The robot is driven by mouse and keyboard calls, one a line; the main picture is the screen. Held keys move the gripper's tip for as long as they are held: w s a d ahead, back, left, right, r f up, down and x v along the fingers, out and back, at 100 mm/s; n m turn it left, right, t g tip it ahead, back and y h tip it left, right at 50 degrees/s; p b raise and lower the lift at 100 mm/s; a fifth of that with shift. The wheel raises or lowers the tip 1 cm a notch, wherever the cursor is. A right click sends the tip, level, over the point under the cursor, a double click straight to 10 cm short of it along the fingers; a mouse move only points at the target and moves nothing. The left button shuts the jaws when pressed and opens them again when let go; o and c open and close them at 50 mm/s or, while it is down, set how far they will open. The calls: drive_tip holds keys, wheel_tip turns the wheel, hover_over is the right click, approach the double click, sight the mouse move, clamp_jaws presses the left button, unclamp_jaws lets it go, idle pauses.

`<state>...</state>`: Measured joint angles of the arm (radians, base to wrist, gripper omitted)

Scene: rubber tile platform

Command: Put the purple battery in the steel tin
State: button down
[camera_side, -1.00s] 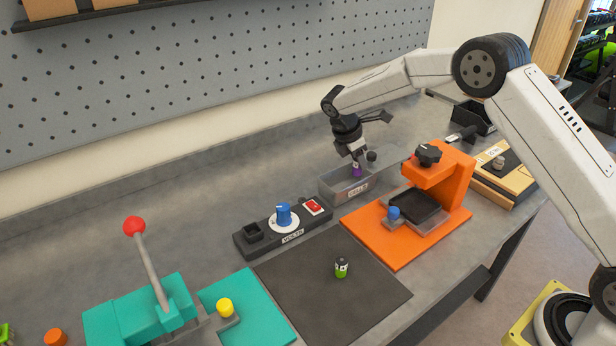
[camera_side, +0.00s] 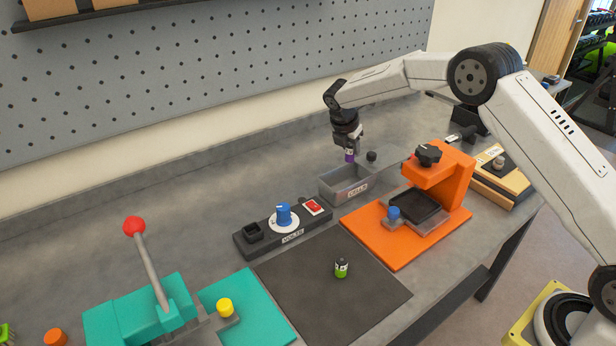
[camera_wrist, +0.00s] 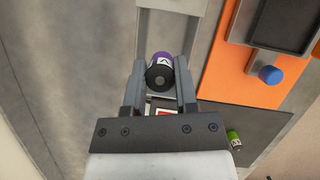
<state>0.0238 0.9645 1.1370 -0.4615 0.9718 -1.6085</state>
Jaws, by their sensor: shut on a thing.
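My gripper (camera_side: 349,150) is shut on the purple battery (camera_side: 349,156) and holds it in the air above the steel tin (camera_side: 345,196). In the wrist view the battery (camera_wrist: 161,60) sits between my two fingers (camera_wrist: 160,75), its dark end facing the camera. The tin (camera_wrist: 143,35) shows behind the fingers in the wrist view, partly hidden.
An orange stand (camera_side: 450,180) is close to the tin's right. A black meter box (camera_side: 262,238) with a blue dial is in front left. A teal lever press (camera_side: 140,310) is at the left.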

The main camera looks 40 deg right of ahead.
sight(350, 161)
drive_tip(key=shift+f, duration=4.7)
drive_tip(key=shift+f, duration=0.4)
drive_tip(key=shift+c, duration=1.6)
unclamp_jaws()
drive_tip(key=shift+r, duration=3.5)
